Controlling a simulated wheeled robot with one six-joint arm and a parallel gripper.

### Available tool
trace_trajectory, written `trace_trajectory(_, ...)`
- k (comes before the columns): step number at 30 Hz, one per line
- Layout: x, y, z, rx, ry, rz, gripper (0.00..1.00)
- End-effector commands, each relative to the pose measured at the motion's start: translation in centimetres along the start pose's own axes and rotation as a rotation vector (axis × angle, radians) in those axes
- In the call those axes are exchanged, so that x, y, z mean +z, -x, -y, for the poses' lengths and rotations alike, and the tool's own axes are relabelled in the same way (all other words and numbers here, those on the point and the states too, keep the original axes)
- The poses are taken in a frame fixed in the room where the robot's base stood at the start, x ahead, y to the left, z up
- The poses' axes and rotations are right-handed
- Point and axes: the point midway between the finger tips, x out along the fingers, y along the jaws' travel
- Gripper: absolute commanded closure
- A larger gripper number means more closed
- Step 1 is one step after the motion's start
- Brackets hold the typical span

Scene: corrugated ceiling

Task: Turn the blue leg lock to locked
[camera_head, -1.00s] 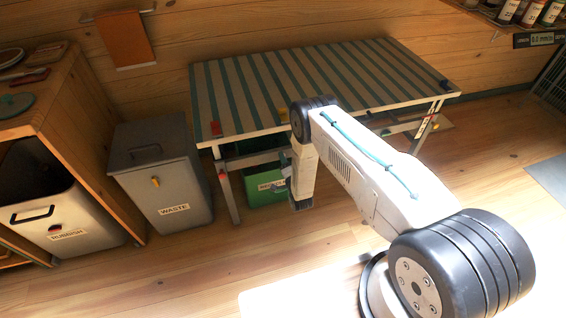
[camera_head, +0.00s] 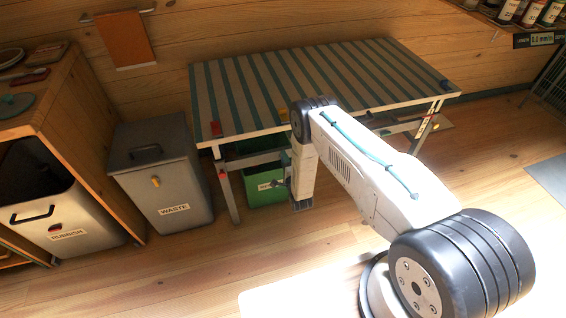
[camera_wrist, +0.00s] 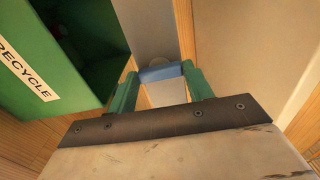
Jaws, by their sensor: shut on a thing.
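The blue leg lock (camera_wrist: 160,73) shows in the wrist view as a short blue bar lying crosswise, slightly tilted, over a grey metal table leg (camera_wrist: 148,30). My gripper (camera_wrist: 160,78) has its two green fingers at the ends of the bar and is shut on it. In the head view my gripper (camera_head: 288,183) is low, by the front edge of the striped table (camera_head: 262,135). The blue lock cannot be made out there, as my arm covers that part.
A green recycle bin (camera_head: 265,188) stands under the table, close to my gripper; its label shows in the wrist view. A grey waste bin (camera_head: 160,180) and a rubbish bin (camera_head: 72,225) stand to the left. The wooden floor (camera_head: 250,255) in front is clear.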

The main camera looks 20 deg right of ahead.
Motion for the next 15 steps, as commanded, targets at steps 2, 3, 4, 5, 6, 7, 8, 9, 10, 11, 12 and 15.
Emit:
trace_trajectory(2, 0.02, 0.07, -0.08, 0.002, -0.001, 0.000, 0.72)
trace_trajectory(3, 0.01, 0.07, -0.08, 0.002, -0.001, 0.000, 0.72)
trace_trajectory(4, 0.01, 0.07, -0.08, 0.002, -0.001, 0.000, 0.72)
trace_trajectory(5, 0.01, 0.07, -0.08, 0.002, -0.001, 0.000, 0.72)
trace_trajectory(6, 0.01, 0.07, -0.08, 0.002, -0.001, 0.000, 0.44)
trace_trajectory(7, 0.00, 0.07, -0.08, 0.002, -0.001, 0.000, 0.35)
trace_trajectory(8, 0.00, 0.07, -0.08, 0.002, -0.001, 0.000, 0.27)
trace_trajectory(9, 0.00, 0.06, -0.07, 0.002, 0.000, 0.000, 0.27)
trace_trajectory(10, -0.01, 0.06, -0.07, 0.002, 0.000, 0.000, 0.27)
trace_trajectory(11, -0.01, 0.05, -0.06, 0.001, 0.000, 0.000, 0.27)
trace_trajectory(12, -0.01, 0.05, -0.05, 0.001, 0.000, 0.000, 0.27)
trace_trajectory(15, -0.02, 0.04, -0.03, 0.001, 0.000, 0.000, 0.27)
